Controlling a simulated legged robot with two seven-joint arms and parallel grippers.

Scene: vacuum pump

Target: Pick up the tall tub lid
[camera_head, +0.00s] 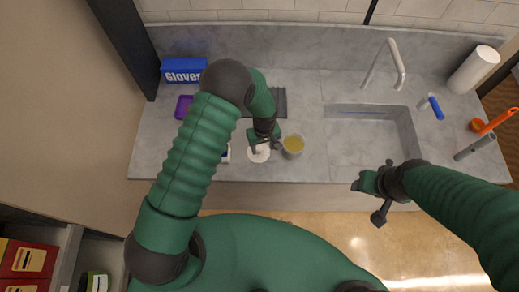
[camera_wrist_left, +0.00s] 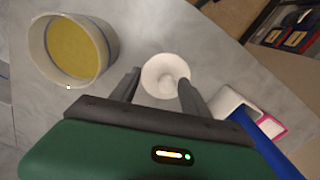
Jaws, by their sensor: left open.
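The white round lid (camera_head: 258,154) lies on the grey counter near its front edge. My left gripper (camera_head: 265,141) is over the lid. A tub (camera_head: 292,147) of yellow contents stands just right of the lid; the tub also shows in the left wrist view (camera_wrist_left: 74,50). My right gripper (camera_head: 372,196) hangs by the counter's front edge, apart from everything.
A white item with a blue part (camera_head: 225,153) lies left of the lid. A sink (camera_head: 372,130) with a faucet (camera_head: 390,62) is to the right. A blue Gloves box (camera_head: 184,70) and a purple tray (camera_head: 183,106) are at left. Counter between tub and sink is clear.

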